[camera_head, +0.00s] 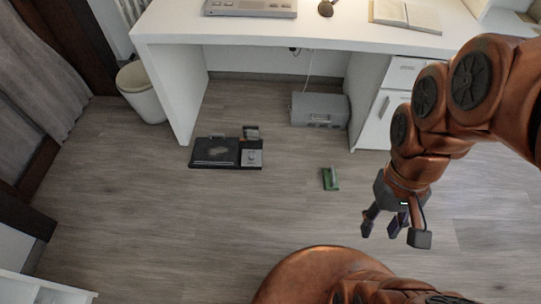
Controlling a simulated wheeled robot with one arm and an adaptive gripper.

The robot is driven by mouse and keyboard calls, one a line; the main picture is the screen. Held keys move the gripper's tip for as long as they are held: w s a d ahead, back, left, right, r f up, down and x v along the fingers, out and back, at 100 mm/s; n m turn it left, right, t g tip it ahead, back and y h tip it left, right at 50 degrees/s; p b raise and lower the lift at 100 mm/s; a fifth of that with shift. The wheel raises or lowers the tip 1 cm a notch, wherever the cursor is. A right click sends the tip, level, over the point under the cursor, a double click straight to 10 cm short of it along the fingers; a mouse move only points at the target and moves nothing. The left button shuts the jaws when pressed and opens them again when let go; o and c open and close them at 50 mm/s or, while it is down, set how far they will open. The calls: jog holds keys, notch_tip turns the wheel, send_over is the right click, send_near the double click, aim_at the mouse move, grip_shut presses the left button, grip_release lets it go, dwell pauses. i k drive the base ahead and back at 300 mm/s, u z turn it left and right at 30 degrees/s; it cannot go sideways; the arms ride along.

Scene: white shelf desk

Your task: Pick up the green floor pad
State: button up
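The green floor pad (331,179) is a small green block-like piece lying on the wooden floor, in front of the desk and right of the picture's middle. A lighter part shows on its top. My gripper (394,232) hangs at the lower right, nearer to me than the pad and to its right. Its dark fingers are spread apart, with nothing between them. The gripper and the pad are clearly apart, and the pad is not covered by my arm.
A black device (216,152) lies on the floor to the left. A grey box (319,109) sits under the white desk (300,30), beside the drawer cabinet (377,121). A white bin (142,92) stands left of the desk. The floor around the pad is clear.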

aim_at(330, 178)
jog(key=k, duration=0.65)
jog(key=u, duration=0.6)
jog(key=i, duration=1.15)
jog(key=u, duration=0.05)
